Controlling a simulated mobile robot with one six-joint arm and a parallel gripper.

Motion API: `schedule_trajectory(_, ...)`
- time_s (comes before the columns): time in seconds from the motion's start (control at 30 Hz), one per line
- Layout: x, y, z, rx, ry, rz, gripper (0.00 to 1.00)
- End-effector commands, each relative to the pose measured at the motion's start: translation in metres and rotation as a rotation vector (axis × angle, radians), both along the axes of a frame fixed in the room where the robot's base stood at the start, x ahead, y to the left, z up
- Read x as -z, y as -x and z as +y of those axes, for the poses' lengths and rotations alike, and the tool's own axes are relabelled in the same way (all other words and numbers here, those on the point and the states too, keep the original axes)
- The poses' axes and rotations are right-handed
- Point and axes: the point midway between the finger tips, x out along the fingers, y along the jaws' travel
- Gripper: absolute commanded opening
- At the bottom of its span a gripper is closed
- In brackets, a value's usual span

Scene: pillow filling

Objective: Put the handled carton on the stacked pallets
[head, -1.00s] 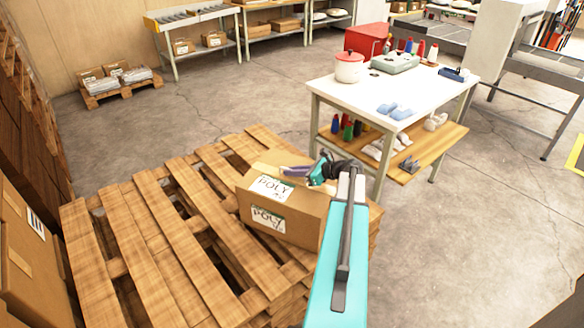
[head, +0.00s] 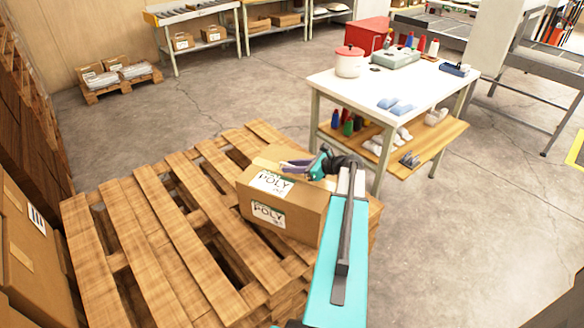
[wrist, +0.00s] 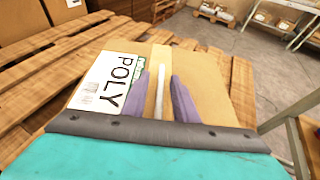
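The handled carton (head: 300,212), a brown box with white POLY labels, rests on the top of the stacked pallets (head: 150,225) near their right edge. In the wrist view the carton (wrist: 210,75) lies right under my gripper (wrist: 158,75). Its two purple fingers are apart, with a thin whitish handle (wrist: 160,92) standing between them and a visible gap on each side. In the head view my gripper (head: 292,166) is just over the carton's top. My arm hides the carton's right end.
A white-topped table (head: 425,95) with a pot, bottles and a red box stands behind to the right. Other cartons (head: 35,260) stand at the left edge. The pallet slats left of the carton are bare. Open floor lies behind the pallets.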

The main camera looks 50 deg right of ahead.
Motion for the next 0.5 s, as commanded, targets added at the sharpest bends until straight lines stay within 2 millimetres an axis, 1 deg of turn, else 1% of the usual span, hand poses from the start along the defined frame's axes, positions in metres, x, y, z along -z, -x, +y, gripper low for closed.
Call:
schedule_trajectory(0.17, -0.003, 0.009, -0.003, 0.002, 0.001, 0.0, 0.26)
schedule_trajectory(0.27, -0.008, 0.019, -0.005, 0.001, 0.002, 0.0, 0.26)
schedule_trajectory(0.5, -0.021, 0.051, -0.014, 0.003, 0.001, -0.001, 0.26)
